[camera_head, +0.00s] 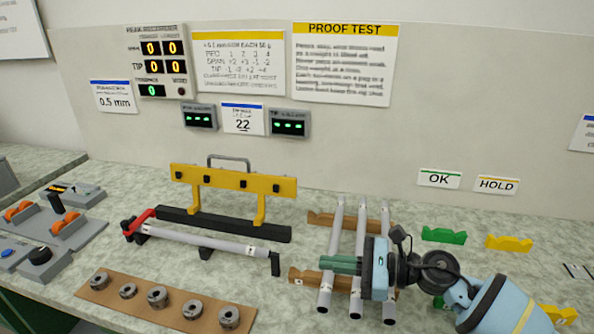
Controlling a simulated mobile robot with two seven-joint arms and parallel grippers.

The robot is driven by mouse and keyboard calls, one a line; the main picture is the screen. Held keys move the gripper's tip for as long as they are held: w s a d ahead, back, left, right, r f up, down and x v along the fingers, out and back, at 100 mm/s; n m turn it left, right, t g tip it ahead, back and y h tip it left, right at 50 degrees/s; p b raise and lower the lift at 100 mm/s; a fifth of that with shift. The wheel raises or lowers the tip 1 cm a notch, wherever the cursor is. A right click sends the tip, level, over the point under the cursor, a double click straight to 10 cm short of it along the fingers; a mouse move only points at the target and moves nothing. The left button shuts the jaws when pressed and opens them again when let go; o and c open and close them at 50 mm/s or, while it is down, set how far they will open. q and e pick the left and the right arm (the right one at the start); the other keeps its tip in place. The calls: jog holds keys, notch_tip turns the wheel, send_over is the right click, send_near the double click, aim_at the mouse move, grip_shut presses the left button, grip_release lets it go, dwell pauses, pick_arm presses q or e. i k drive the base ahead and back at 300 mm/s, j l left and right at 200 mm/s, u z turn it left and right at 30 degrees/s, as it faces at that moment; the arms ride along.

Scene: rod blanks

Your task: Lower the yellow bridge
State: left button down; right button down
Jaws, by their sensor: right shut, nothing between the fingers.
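The yellow bridge (235,181) is a long bar with a grey handle (228,160) on top, several black knobs along its face and two yellow legs. It stands upright at the back, its legs meeting a black base bar (222,224). In front of it a grey rod (205,240) lies on black supports, with a red clamp (143,219) at its left end. My right gripper (324,265) is over the loose rods, right of the bridge and apart from it. Its green fingers are shut and empty, pointing left. My left gripper is not in view.
Three grey rods (334,235) lie across brown notched racks (324,220). A brown strip with several metal rings (157,297) lies at the front. A control panel (40,256) is at the left. Green (443,235) and yellow (508,243) notched racks stand at the right.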

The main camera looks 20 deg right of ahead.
aim_at(261, 184)
jog(key=i+l, duration=0.3)
jog(key=i, duration=0.15)
jog(key=i+l, duration=0.3)
jog(key=i, duration=0.15)
